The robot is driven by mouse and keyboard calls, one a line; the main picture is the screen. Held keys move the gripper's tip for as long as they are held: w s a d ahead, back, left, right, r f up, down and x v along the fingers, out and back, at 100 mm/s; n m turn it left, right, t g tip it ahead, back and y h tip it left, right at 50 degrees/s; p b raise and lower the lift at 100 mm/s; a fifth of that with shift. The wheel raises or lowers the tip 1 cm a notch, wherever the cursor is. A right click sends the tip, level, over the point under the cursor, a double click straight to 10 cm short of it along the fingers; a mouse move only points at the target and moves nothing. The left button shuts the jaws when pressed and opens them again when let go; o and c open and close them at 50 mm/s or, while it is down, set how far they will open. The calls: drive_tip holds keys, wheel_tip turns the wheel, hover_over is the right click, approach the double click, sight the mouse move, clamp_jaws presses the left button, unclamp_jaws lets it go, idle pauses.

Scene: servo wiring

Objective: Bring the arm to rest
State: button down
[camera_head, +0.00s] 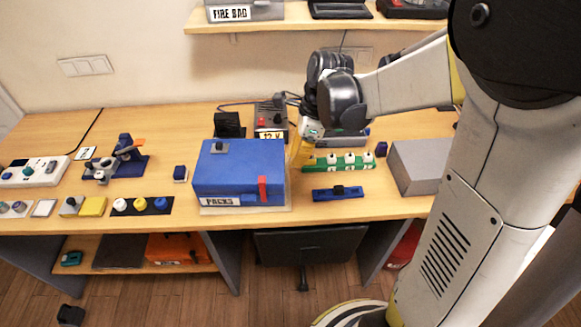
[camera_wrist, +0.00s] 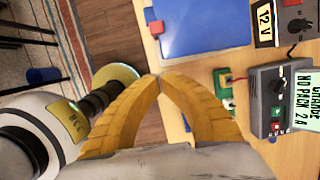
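My gripper (camera_head: 299,154) hangs over the workbench (camera_head: 395,207), just right of the blue PACKS box (camera_head: 228,172). My arm comes in from the right and bends down at the dark wrist joint. In the wrist view, the two yellow fingers of my gripper (camera_wrist: 160,78) meet at their tips, with nothing visible between them. The blue box (camera_wrist: 205,25) shows beyond the fingertips there. In the head view the fingertips are small and partly lost against the bench items.
A green strip with white knobs (camera_head: 349,161), a blue strip (camera_head: 338,193) and a grey block (camera_head: 419,165) lie to the right. The 12 V unit (camera_head: 270,121) stands behind. A shelf (camera_head: 290,19) runs above. Several small parts sit on the bench's left.

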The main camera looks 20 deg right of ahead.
drive_tip(key=shift+r, duration=0.55)
drive_tip(key=shift+d, duration=0.1)
drive_tip(key=s+a+f+n+t+h+b, duration=0.1)
drive_tip(key=s+n+t+b, duration=0.2)
drive_tip(key=n, duration=0.8)
drive_tip(key=s+a+f+n+t+h+b, duration=0.1)
drive_tip(key=s+f+n+t+b, duration=0.1)
drive_tip(key=s+n+b, duration=0.6)
drive_tip(key=s+n+t, duration=0.1)
drive_tip(key=n, duration=0.2)
drive_tip(key=shift+s+a+h, duration=0.25)
drive_tip(key=shift+s+h, duration=0.05)
